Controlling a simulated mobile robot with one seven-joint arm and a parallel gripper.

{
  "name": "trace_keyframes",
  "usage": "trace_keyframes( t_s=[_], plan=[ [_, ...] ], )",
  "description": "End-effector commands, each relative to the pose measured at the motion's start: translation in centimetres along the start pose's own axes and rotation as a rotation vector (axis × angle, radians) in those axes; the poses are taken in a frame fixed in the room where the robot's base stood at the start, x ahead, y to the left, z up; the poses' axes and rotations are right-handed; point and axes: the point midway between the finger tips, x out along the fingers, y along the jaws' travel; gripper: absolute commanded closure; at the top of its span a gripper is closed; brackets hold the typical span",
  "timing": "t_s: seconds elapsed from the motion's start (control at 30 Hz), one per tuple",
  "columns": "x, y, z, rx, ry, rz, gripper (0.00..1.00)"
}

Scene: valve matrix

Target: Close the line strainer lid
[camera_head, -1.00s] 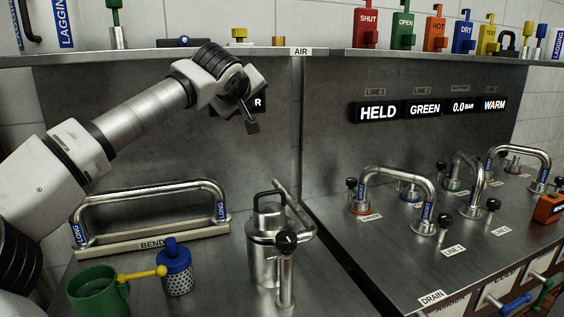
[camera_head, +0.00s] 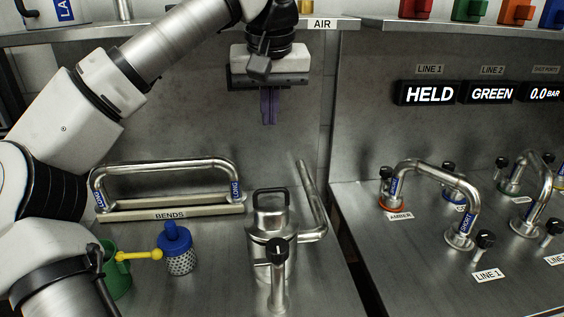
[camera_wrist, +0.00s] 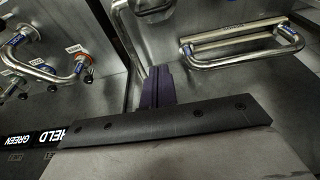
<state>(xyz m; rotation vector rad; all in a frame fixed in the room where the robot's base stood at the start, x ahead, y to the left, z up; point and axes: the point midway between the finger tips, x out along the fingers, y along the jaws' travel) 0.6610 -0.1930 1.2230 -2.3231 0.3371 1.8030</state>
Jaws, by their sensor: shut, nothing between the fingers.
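The line strainer (camera_head: 269,243) is a steel can on the left bench. Its domed lid (camera_head: 271,218) with a dark loop handle (camera_head: 271,197) shows at the top of the can; I cannot tell whether it is fully seated. A black-knobbed post (camera_head: 279,275) in front hides part of the can. My gripper (camera_head: 269,122) points down with its purple fingers together and empty, well above the strainer and apart from it. In the wrist view the fingers (camera_wrist: 157,88) also show, with part of the strainer (camera_wrist: 154,8) at the top edge.
A bent steel pipe (camera_head: 314,200) rises right of the strainer. A shelf (camera_head: 345,24) runs above. Pipework fills the right bench.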

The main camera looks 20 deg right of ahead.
Motion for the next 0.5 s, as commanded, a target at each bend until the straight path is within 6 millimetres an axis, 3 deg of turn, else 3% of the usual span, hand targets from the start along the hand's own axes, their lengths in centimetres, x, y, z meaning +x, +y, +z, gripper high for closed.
trace_keyframes(
  t_s=[0.17,0.5],
  plan=[
    [1.4,-0.2,0.1,0.004,-0.008,-0.005,1.0],
    [8.3,-0.1,0.2,0.004,-0.008,-0.003,1.0]
  ],
)
